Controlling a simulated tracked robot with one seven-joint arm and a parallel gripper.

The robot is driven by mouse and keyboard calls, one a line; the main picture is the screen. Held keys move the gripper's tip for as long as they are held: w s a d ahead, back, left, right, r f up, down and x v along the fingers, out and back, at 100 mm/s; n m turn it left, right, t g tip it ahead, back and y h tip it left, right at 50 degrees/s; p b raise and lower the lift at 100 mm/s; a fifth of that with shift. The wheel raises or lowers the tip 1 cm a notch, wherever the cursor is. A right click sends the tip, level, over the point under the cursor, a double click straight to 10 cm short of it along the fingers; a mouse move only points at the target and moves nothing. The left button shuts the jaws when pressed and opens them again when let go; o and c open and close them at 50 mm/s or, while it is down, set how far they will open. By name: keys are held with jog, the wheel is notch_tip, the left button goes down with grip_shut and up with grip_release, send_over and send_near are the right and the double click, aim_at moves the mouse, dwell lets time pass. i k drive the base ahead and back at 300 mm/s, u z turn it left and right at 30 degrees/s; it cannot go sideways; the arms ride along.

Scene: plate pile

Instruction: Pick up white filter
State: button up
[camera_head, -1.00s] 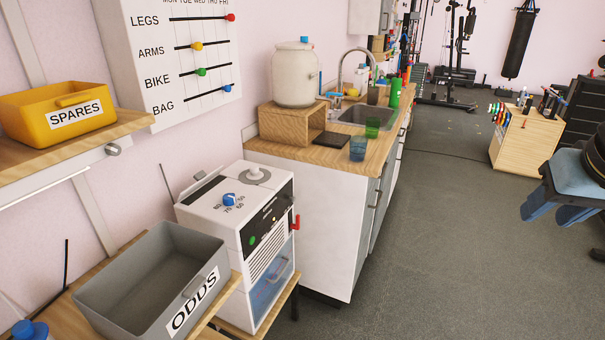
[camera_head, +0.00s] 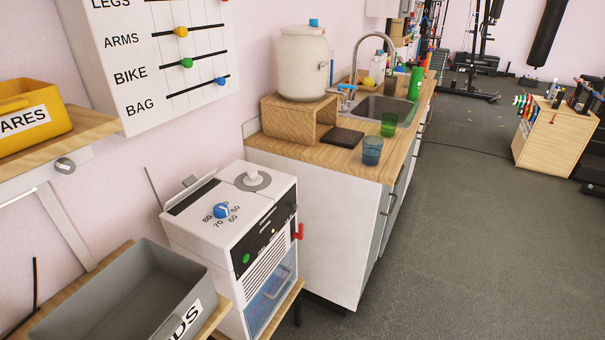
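I cannot make out a separate white filter for certain in this view. A white machine (camera_head: 212,247) with a blue dial (camera_head: 221,210), a red lever (camera_head: 299,231) and a blue clear drawer (camera_head: 268,300) stands at the lower middle. A white knob on a grey disc (camera_head: 253,180) sits on its top. A cream water container (camera_head: 303,64) with a blue cap stands on a wooden box on the counter. My gripper is not in view.
A grey ODDS bin (camera_head: 190,280) is at the lower left, below a yellow bin (camera_head: 30,120) on a shelf. The counter (camera_head: 350,160) holds blue and green glasses, a black tray and a sink. Open grey floor (camera_head: 470,230) lies to the right.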

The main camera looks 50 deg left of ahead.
aim_at(252, 179)
jog(key=z, duration=0.2)
jog(key=i, duration=2.45)
jog(key=u, duration=2.1)
jog(key=i, duration=0.15)
jog(key=u, duration=1.95)
jog(key=i, duration=0.3)
jog(key=z, duration=0.1)
